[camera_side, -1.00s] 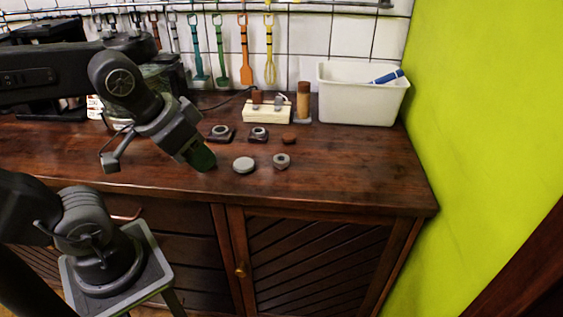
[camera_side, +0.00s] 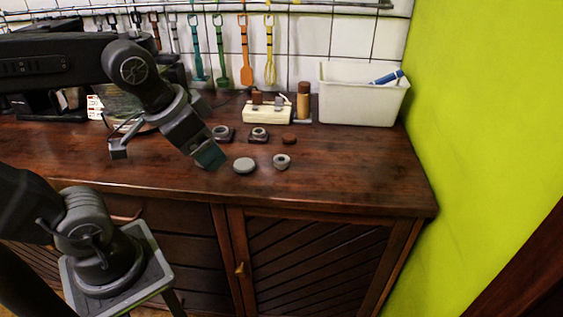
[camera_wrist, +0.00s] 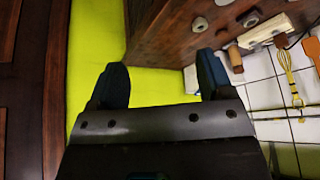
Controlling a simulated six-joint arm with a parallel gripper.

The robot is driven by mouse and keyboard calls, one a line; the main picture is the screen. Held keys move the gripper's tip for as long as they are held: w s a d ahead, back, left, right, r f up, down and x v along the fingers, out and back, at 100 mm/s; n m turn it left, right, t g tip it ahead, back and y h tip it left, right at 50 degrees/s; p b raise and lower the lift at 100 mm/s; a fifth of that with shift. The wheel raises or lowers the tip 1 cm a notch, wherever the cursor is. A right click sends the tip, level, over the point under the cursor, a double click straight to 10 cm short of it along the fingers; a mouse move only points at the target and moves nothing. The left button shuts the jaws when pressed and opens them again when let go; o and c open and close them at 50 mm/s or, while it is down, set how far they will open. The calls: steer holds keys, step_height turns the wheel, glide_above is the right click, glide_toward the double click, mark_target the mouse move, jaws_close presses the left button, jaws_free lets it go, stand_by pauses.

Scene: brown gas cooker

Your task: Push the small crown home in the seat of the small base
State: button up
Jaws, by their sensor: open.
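Two dark square bases with grey rings stand on the counter in the side view. The right one (camera_side: 258,134) looks smaller than the left one (camera_side: 224,134). In front of them lie a flat grey disc (camera_side: 244,166) and a smaller grey hub-like piece (camera_side: 282,161), which looks like the small crown. It stands apart from the right base. My gripper (camera_side: 210,158) is above the counter, left of the grey disc, with its fingers pointing down and right. In the wrist view my gripper (camera_wrist: 162,76) is open, with nothing between the fingers.
A small brown cap (camera_side: 289,139) lies right of the bases. Behind are a cream block (camera_side: 267,113), a brown cylinder (camera_side: 303,102) and a white bin (camera_side: 360,98). The right part of the counter (camera_side: 370,165) is clear.

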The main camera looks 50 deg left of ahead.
steer(key=w+a+m+g, duration=0.25)
steer(key=w+m, duration=0.35)
steer(key=w, duration=0.5)
steer(key=m+g, duration=0.3)
steer(key=m, duration=0.5)
glide_above(280, 160)
steer(key=f, duration=1.5)
steer(key=shift+s+d, duration=0.1)
steer(key=shift+s, duration=0.2)
steer(key=shift+w+f, duration=0.2)
steer(key=shift+f, duration=1.15)
steer(key=shift+w+f, duration=0.15)
steer(key=shift+f, duration=1.15)
steer(key=c, duration=1)
steer(key=shift+r, duration=0.15)
